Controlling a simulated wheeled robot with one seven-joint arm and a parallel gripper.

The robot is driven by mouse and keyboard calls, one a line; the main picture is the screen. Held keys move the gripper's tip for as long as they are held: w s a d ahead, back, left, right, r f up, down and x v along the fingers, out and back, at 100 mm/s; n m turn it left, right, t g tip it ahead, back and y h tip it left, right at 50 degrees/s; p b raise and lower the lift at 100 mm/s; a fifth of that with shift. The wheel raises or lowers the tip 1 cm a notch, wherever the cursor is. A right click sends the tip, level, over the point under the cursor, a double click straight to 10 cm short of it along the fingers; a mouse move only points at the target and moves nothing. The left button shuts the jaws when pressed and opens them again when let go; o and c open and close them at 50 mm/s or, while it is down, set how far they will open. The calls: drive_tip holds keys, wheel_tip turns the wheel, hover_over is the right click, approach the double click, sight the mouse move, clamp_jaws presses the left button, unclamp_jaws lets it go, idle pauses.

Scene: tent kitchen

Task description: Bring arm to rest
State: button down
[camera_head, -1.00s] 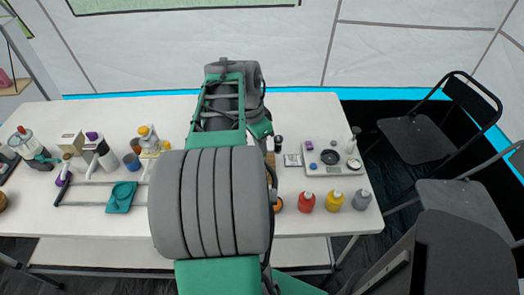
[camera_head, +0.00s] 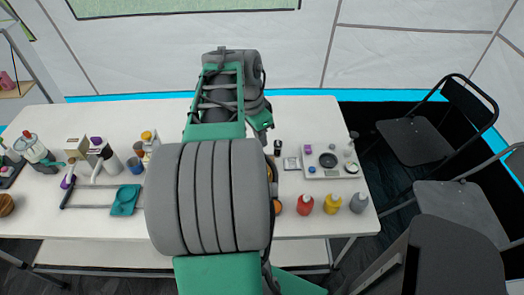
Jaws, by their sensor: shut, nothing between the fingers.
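My arm (camera_head: 210,200) rises from the bottom of the head view and reaches over the middle of the white table (camera_head: 300,110). Its grey ribbed section fills the centre, with a green and grey section (camera_head: 222,95) beyond it. The far end of the arm bends near the table's back edge. My gripper's fingers are hidden behind the arm, so I cannot see them.
Right are a scale-like tray (camera_head: 328,163) and red (camera_head: 305,205), yellow (camera_head: 332,204) and grey bottles (camera_head: 359,203). Black chairs (camera_head: 415,140) stand at right.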

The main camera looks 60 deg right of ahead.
drive_tip(key=shift+r+p, duration=0.3)
drive_tip(key=shift+r, duration=0.6)
drive_tip(key=shift+f, duration=0.1)
drive_tip(key=shift+d+n, duration=0.2)
drive_tip(key=shift+n, duration=0.6)
drive_tip(key=shift+w+f+n, duration=0.2)
drive_tip(key=shift+f+n, duration=0.05)
drive_tip(key=shift+n, duration=0.35)
drive_tip(key=shift+w+f+n, duration=0.15)
drive_tip(key=shift+f+n, duration=0.05)
drive_tip(key=shift+n, duration=0.4)
drive_tip(key=a+f+n, duration=0.4)
drive_tip(key=w+a+r+n+t, duration=0.1)
drive_tip(key=w+a+n, duration=0.4)
drive_tip(key=a, duration=0.6)
drive_tip(key=w+a+r+n+t+y, duration=0.1)
drive_tip(key=w+a+n, duration=0.3)
drive_tip(key=a, duration=0.7)
drive_tip(key=w+a+r+n+t, duration=0.2)
drive_tip(key=w+a+n, duration=0.3)
drive_tip(key=a, duration=0.7)
drive_tip(key=n, duration=0.2)
drive_tip(key=shift+w+n+t+y, duration=0.3)
drive_tip(key=shift+w+n+y, duration=0.05)
drive_tip(key=shift+n+y, duration=0.05)
